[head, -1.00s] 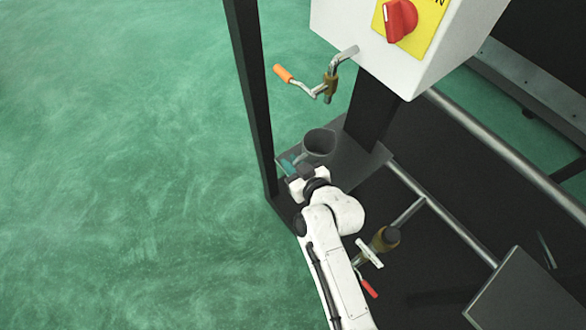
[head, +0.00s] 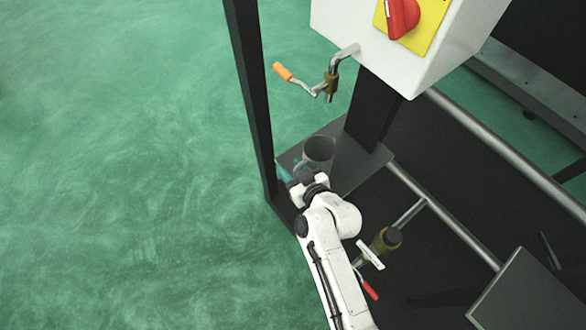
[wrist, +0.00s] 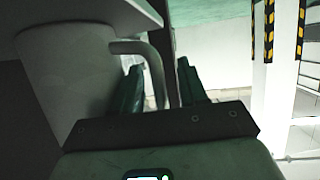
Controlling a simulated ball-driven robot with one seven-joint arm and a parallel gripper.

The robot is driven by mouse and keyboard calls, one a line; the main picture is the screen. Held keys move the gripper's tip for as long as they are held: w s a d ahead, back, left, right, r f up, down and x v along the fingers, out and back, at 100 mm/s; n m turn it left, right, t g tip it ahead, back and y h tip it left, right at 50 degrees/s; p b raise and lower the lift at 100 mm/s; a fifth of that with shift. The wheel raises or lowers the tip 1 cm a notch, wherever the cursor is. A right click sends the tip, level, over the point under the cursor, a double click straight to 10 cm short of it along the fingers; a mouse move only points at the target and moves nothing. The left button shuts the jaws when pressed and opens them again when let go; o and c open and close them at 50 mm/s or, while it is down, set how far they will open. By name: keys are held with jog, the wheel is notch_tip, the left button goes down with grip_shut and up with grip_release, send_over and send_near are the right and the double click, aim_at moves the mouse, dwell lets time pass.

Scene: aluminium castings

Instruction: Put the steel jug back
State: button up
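The steel jug (head: 319,154) is a dark grey, open-topped vessel. It appears to stand upright on the small grey shelf (head: 352,172) by the post. My gripper (head: 287,172) is low at the jug's left side, partly hidden by my wrist. In the wrist view the jug's pale body (wrist: 70,75) fills the left, and its bent handle (wrist: 153,68) comes down between my two teal fingers. My gripper (wrist: 163,85) looks open around the handle, with a gap to the right finger. The jug's base is hidden.
A dark post (head: 250,95) rises close to the left of the shelf. A white box with a red knob (head: 403,17) overhangs above, with an orange-handled crank (head: 305,85) below it. A red-handled crank (head: 369,288) is beside my arm. Open green floor lies left.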

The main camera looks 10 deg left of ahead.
jog(key=shift+r, duration=0.1)
jog(key=v, duration=1.2)
